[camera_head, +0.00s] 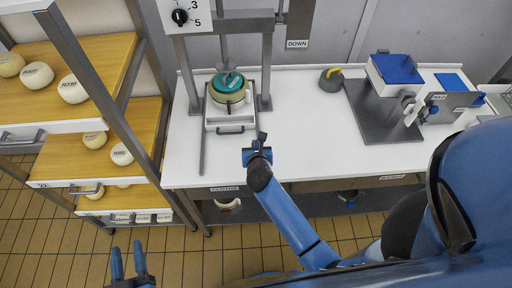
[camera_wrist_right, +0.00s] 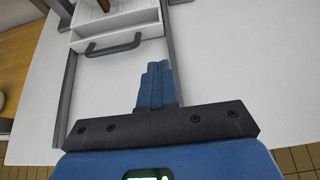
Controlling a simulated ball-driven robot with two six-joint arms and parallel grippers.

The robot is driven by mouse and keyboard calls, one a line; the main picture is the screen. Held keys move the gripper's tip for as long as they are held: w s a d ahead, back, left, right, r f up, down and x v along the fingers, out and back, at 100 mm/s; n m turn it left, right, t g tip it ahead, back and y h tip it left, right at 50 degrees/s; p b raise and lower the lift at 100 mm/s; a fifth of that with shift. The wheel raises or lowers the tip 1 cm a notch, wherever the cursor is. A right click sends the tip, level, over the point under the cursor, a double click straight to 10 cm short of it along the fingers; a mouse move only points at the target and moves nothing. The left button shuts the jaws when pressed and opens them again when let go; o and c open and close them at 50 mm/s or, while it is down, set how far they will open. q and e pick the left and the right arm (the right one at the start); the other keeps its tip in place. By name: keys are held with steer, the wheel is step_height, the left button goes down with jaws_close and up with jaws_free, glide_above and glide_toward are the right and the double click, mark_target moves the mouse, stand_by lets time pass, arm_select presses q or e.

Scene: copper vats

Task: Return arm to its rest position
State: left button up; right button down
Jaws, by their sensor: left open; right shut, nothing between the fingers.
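My right gripper (camera_head: 259,143) is shut and empty at the front edge of the white worktable (camera_head: 300,125). In the right wrist view its two blue fingers (camera_wrist_right: 157,72) lie together, pointing at a white drawer with a dark handle (camera_wrist_right: 114,44), apart from it. The blue right arm reaches in from the lower right. My left gripper (camera_head: 129,258) is open and empty at the lower left, over the tiled floor, well away from the table.
A press frame (camera_head: 267,70) holds a round cheese-like piece with a teal top (camera_head: 229,82) above the drawer. A shelf rack (camera_head: 95,110) with several cheese wheels stands at left. The table's middle is clear.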

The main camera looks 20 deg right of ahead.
steer(key=shift+v, duration=0.75)
steer(key=shift+w+m, duration=0.2)
steer(key=shift+m, duration=0.1)
steer(key=s+a+r+m+t+y+b, duration=0.1)
steer(key=s+a+r+m+t+y, duration=0.2)
steer(key=m, duration=0.5)
steer(key=a+r+m+t+y, duration=0.2)
steer(key=r+m+y, duration=0.15)
steer(key=m, duration=0.35)
steer(key=s+d+m+h+b, duration=0.1)
steer(key=s+d+m, duration=0.3)
steer(key=s+m, duration=0.4)
steer(key=s+d+m+t+h+b, duration=0.1)
steer(key=s+d+m+b, duration=0.3)
steer(key=s+m, duration=0.5)
steer(key=s+h, duration=0.1)
steer(key=s, duration=0.5)
